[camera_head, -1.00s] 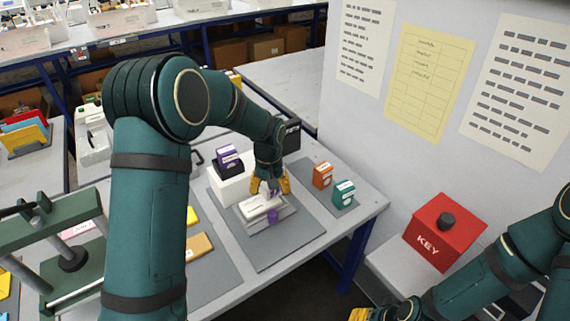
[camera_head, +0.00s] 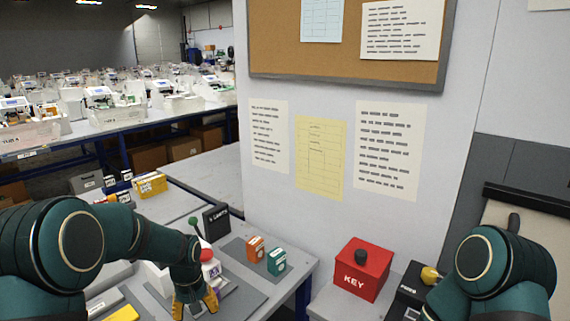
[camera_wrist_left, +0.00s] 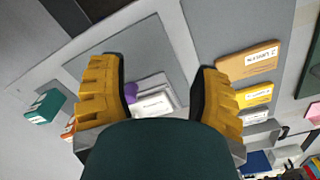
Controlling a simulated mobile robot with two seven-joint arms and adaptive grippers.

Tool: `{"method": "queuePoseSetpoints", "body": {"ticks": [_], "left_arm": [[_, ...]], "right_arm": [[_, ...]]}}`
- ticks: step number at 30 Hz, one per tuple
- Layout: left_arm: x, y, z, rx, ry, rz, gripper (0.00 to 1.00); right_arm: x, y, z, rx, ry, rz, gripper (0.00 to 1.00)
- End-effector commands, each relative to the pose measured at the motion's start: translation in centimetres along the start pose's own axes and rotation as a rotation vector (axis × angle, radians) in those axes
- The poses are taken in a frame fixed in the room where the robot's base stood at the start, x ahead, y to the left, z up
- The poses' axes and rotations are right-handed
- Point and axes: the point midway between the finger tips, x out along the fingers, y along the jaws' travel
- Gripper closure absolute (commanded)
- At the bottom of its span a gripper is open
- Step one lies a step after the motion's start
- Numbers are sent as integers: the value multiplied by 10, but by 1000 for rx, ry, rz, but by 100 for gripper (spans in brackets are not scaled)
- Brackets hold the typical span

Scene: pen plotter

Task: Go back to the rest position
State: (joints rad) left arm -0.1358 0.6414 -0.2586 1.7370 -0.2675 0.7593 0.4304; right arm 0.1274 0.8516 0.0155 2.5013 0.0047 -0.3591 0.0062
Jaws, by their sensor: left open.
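My left gripper (camera_head: 195,303) is low in the head view, with yellow fingers pointing down over the bench. In the left wrist view its fingers (camera_wrist_left: 160,88) are spread apart with nothing visibly gripped. Beyond and between them lies a white device (camera_wrist_left: 154,103) with a purple part (camera_wrist_left: 130,93), on a grey mat (camera_wrist_left: 160,50). In the head view my left wrist partly hides a white and purple item (camera_head: 212,270). My right arm shows at the lower right; its gripper is out of view.
An orange box (camera_head: 255,248) and a teal box (camera_head: 276,262) stand on the bench, right of my left gripper. A red KEY box (camera_head: 361,270) stands further right. A panel (camera_head: 270,205) with posted papers rises behind. In the wrist view, brown (camera_wrist_left: 247,62) and yellow (camera_wrist_left: 252,97) pieces lie at right.

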Motion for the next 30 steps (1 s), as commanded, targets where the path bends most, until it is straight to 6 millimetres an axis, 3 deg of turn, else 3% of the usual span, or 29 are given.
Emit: {"method": "queuePoseSetpoints", "body": {"ticks": [1, 6, 8, 12, 15, 18, 21, 30], "left_arm": [[24, 5, 17, 21, -22, 26, 36], [77, 24, 61, 81, -25, 127, 36], [95, 30, 81, 97, -23, 164, 36], [134, 43, 140, 128, -14, 253, 36], [150, 48, 182, 140, 5, 303, 36], [158, 50, 215, 146, 25, 332, 36], [159, 50, 235, 150, 45, 346, 36], [159, 49, 246, 153, 59, 352, 36]], "right_arm": [[0, 0, 0, 0, 1, 0, 53], [0, 0, -1, 0, 2, 0, 53], [0, 0, -1, 0, 2, 0, 53], [0, 0, 0, 0, 1, 0, 53], [0, 0, 0, 0, 1, 0, 53], [0, 0, 0, 0, 1, 0, 53], [0, 0, 0, 0, 1, 0, 53], [0, 0, 0, 0, 1, 0, 53]]}}
